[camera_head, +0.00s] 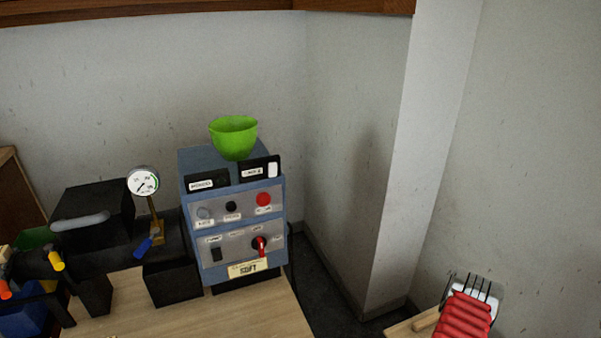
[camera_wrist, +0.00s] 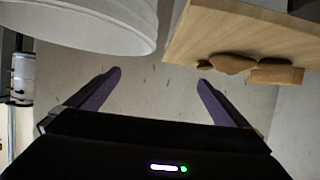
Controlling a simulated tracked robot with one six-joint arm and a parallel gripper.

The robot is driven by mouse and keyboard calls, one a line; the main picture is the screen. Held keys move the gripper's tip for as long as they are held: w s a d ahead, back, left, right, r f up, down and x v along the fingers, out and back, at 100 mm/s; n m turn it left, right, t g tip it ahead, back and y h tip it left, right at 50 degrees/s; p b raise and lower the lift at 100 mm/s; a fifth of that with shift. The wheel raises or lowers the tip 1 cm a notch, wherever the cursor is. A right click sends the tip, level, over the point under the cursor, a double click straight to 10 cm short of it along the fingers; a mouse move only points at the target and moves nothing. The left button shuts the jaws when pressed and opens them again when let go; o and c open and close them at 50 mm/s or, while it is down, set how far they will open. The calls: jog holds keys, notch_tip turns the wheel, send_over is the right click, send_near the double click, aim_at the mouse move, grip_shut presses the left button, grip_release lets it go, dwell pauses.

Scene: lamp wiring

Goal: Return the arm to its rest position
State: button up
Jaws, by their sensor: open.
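My gripper (camera_wrist: 160,76) shows in the wrist view with its two purple fingers spread wide apart and nothing between them. A plain grey surface lies beyond the fingers. The head view does not show my gripper, so its place relative to the machine there cannot be told.
The head view shows a blue-grey control box (camera_head: 191,222) with a green bowl (camera_head: 234,138) on top, on a wooden table (camera_head: 240,318). A gauge (camera_head: 143,182) stands left of it. A wrist-view white round object (camera_wrist: 95,28) and wooden board (camera_wrist: 240,35) are close to the fingers.

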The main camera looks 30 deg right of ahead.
jog(key=w+r+n+t+y, duration=0.25)
jog(key=w+r, duration=0.55)
jog(key=w, duration=0.4)
jog(key=w+r+n+t+y, duration=0.1)
jog(key=w+r+t, duration=0.2)
jog(key=w+r, duration=0.65)
jog(key=w+a+r+n+t+y, duration=0.3)
jog(key=w+a+r+n+y, duration=0.15)
jog(key=w+a+r, duration=1.1)
jog(key=s+a+r+n+y, duration=0.1)
jog(key=a+r+n+y, duration=0.15)
jog(key=a+r, duration=0.6)
jog(key=s+a+r+n+y, duration=0.1)
jog(key=a+r+n, duration=0.35)
jog(key=a, duration=0.75)
jog(key=s+a+r+n+g+y, duration=0.1)
jog(key=s+a+r+n, duration=0.1)
jog(key=s+a+r, duration=0.2)
jog(key=s+a+r+n+y, duration=0.1)
jog(key=s+a+r, duration=0.4)
jog(key=s+a, duration=0.5)
jog(key=s+n, duration=0.1)
jog(key=s, duration=0.3)
jog(key=shift+s+a+r+g, duration=0.3)
jog(key=shift+s+a+g, duration=0.05)
jog(key=shift+s, duration=0.05)
jog(key=shift+c, duration=0.5)
